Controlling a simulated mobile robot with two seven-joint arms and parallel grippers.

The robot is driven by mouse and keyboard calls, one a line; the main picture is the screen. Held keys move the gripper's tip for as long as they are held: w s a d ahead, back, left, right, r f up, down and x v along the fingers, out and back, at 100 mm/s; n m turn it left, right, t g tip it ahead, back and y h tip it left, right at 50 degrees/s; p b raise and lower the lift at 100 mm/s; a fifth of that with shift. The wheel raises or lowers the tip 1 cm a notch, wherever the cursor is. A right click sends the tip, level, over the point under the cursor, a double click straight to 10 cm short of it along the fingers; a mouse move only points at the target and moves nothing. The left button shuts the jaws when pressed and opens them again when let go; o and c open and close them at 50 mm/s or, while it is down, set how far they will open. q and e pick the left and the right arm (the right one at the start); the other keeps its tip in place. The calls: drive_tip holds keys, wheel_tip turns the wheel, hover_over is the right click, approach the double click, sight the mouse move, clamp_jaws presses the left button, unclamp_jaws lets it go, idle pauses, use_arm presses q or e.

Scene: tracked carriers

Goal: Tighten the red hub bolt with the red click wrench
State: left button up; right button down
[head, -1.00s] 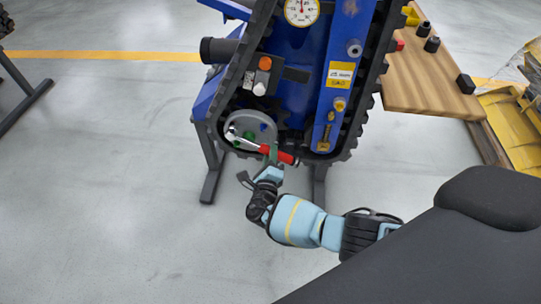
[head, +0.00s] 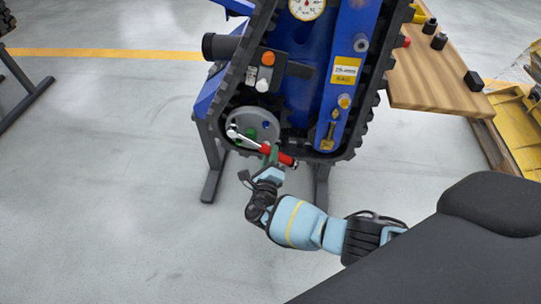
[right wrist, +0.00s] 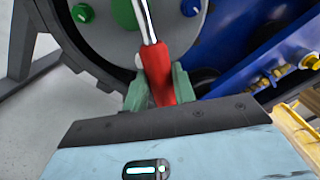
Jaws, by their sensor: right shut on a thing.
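My right gripper (head: 272,160) is shut on the red handle of the click wrench (head: 277,153). The wrench's silver shaft runs up and left, with its head over the left part of the grey hub (head: 266,122) on the blue tracked carrier (head: 300,95). In the right wrist view the red handle (right wrist: 157,75) sits between the green fingertips (right wrist: 158,90), and the shaft crosses the hub face out of the top. A green bolt (right wrist: 124,14) and a blue bolt (right wrist: 190,7) show there. The red bolt is not visible; I cannot tell whether the wrench head is seated on it. My left gripper is not in view.
A wooden bench (head: 430,75) with black sockets stands at the right, beside a yellow machine part (head: 515,120). Black track (head: 240,70) surrounds the hub. An orange knob (head: 267,58) and dial gauge (head: 306,7) sit above.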

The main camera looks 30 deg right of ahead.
drive_tip(key=shift+w+a+f+m+b, duration=0.3)
drive_tip(key=shift+f+m+b, duration=0.2)
drive_tip(key=shift+b, duration=0.3)
drive_tip(key=shift+a+f, duration=0.1)
drive_tip(key=shift+w+a+f+m+b, duration=0.2)
drive_tip(key=shift+a+f+m+b, duration=0.15)
drive_tip(key=shift+m+b, duration=0.4)
drive_tip(key=shift+f+b, duration=0.15)
drive_tip(key=shift+b, duration=0.2)
drive_tip(key=shift+w+a+f+m+b, duration=0.35)
drive_tip(key=shift+m+b, duration=0.1)
drive_tip(key=shift+b, duration=0.2)
